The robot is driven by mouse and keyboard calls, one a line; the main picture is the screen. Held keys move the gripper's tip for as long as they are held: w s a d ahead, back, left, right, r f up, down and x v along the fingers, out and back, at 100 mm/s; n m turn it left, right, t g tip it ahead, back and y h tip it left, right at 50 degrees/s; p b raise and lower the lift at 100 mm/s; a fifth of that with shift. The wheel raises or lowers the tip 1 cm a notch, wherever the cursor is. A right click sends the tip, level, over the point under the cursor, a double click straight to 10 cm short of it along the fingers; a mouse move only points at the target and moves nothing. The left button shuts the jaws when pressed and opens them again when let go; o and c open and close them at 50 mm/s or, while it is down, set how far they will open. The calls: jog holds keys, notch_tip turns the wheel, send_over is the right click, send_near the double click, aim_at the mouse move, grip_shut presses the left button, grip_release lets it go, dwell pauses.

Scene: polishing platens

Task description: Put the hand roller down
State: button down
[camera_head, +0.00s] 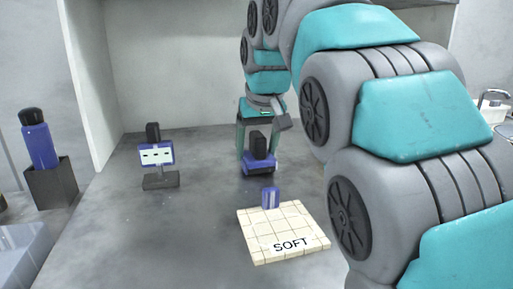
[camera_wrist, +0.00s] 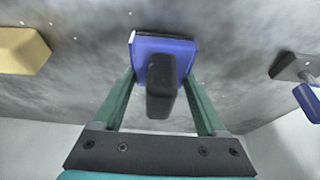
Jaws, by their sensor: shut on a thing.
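The hand roller, a blue body with a black handle (camera_head: 259,146), is between the fingers of my gripper (camera_head: 257,157), behind the cream pad. In the wrist view the blue body (camera_wrist: 165,47) sits between the two green fingers of my gripper (camera_wrist: 160,78), its black handle pointing toward the camera. My gripper is shut on it. The roller is upright and low over the grey worktop; I cannot tell whether its underside touches it.
A cream tiled pad marked SOFT (camera_head: 290,246) lies in front, with a small blue block (camera_head: 270,197) at its back edge. A blue, white-fronted device on a grey stand (camera_head: 157,154) is to the left. A blue bottle in a dark holder (camera_head: 51,186) stands far left. Worktop between is clear.

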aim_at(258, 134)
jog(key=shift+f, duration=0.35)
jog(key=shift+f+b, duration=0.35)
jog(key=shift+c, duration=1)
grip_release()
jog(key=shift+f, duration=0.1)
jog(key=shift+o, duration=1)
jog(key=shift+r, duration=0.2)
jog(key=shift+s+r+p, duration=0.1)
jog(key=shift+r+p, duration=0.2)
jog(key=shift+r, duration=0.65)
jog(key=shift+v, duration=3.4)
